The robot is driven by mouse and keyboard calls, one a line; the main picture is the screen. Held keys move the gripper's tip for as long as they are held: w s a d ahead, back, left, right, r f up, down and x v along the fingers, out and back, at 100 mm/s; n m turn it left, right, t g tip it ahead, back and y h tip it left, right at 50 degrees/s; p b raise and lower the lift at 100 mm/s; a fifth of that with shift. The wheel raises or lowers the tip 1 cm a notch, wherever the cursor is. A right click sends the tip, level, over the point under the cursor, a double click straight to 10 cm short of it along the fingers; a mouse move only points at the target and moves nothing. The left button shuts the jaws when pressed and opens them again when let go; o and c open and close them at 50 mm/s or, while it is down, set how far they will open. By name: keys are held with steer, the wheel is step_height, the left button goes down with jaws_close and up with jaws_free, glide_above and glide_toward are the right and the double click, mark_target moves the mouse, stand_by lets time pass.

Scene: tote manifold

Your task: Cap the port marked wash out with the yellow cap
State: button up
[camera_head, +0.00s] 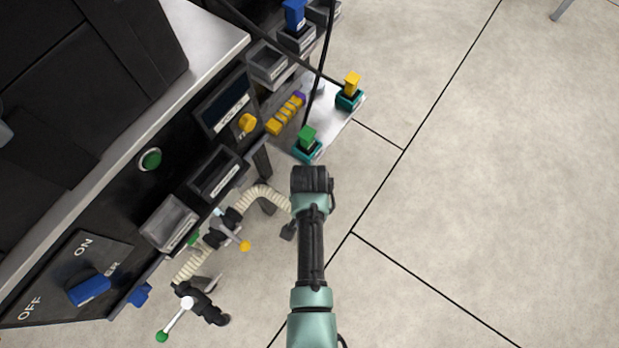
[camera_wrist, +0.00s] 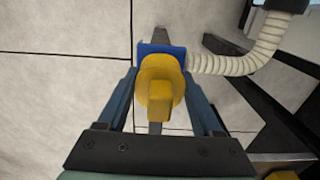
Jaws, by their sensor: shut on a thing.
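A yellow cap (camera_wrist: 160,88) with a raised grip sits between the two fingers of my gripper (camera_wrist: 161,82), which is shut on it. A blue piece (camera_wrist: 155,48) shows directly behind the cap, at the end of a cream ribbed hose. I cannot tell whether the cap touches it or is seated on it. In the head view my gripper (camera_head: 310,182) is at the middle, just right of the cream ribbed hose (camera_head: 266,193); its arm hides the cap there. No wash out marking is readable, so I cannot tell which port bears it.
A dark panel with bins, a yellow knob (camera_head: 247,123) and a blue switch (camera_head: 88,289) stands at left. A light shelf (camera_head: 334,116) carries green (camera_head: 307,137) and yellow (camera_head: 351,84) blocks in teal bases. Valve levers stick out below.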

steer(key=o, duration=1.5)
steer(key=shift+o, duration=0.2)
steer(key=shift+r, duration=0.1)
step_height(320, 180, up, 13)
steer(key=p, duration=0.6)
steer(key=shift+p, duration=0.4)
